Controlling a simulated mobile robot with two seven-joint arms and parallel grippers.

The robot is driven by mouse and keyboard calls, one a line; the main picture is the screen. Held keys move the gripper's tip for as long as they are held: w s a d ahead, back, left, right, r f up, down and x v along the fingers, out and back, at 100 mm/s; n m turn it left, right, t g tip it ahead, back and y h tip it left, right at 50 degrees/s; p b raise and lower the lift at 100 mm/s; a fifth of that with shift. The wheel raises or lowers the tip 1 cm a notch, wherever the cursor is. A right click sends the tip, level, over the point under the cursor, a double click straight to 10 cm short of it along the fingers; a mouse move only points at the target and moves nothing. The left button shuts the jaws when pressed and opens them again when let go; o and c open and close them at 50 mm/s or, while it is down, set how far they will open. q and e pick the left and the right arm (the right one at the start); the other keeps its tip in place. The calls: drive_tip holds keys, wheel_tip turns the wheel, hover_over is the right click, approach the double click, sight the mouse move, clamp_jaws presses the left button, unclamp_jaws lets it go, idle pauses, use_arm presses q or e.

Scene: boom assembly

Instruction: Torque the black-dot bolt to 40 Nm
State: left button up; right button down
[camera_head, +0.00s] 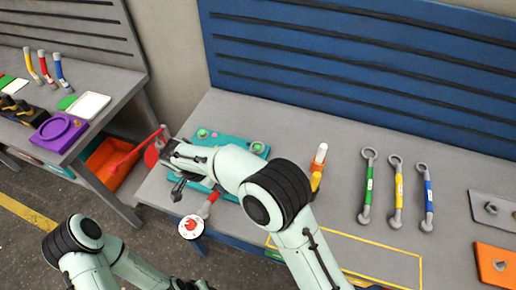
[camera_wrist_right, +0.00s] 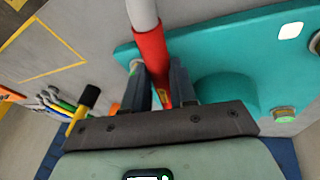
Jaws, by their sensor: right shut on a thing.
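My right gripper (camera_wrist_right: 160,90) is shut on a red-handled tool (camera_wrist_right: 149,48) with a pale grey shaft; its red part also shows below the arm in the head view (camera_head: 208,205). The right gripper in the head view (camera_head: 178,187) is at the left end of the teal plate (camera_head: 230,140), partly hidden by my arm. Bolts with green tops stand on the plate (camera_head: 202,133) (camera_head: 257,147); one also shows at right in the right wrist view (camera_wrist_right: 284,114). I cannot make out a black dot on any bolt. My left arm enters at lower left; its gripper is not clearly seen.
Green (camera_head: 367,185), yellow (camera_head: 397,190) and blue (camera_head: 426,196) wrenches lie on the grey bench to the right. A purple tray (camera_head: 58,132) sits on the left bench.

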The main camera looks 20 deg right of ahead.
use_arm(q)
drive_tip(key=shift+w+r, duration=0.35)
drive_tip(key=shift+w, duration=0.05)
use_arm(e)
drive_tip(key=shift+w+a+r, duration=0.15)
drive_tip(key=shift+w+a, duration=0.1)
drive_tip(key=shift+w, duration=0.1)
use_arm(q)
drive_tip(key=shift+r, duration=0.1)
use_arm(e)
drive_tip(key=shift+w+a+r+m+p, duration=0.1)
drive_tip(key=shift+w+a+m+p, duration=0.45)
drive_tip(key=shift+p, duration=0.25)
drive_tip(key=shift+w, duration=0.15)
use_arm(q)
drive_tip(key=shift+w+r, duration=0.75)
drive_tip(key=shift+w, duration=0.25)
use_arm(e)
drive_tip(key=shift+s+d+f+b, duration=0.2)
drive_tip(key=shift+s+b, duration=0.1)
use_arm(q)
drive_tip(key=shift+s+f+b, duration=0.65)
drive_tip(key=shift+s+f, duration=0.6)
drive_tip(key=shift+s, duration=0.2)
use_arm(e)
drive_tip(key=shift+s+d+n, duration=0.4)
drive_tip(key=shift+s+n, duration=0.05)
drive_tip(key=shift+s, duration=0.1)
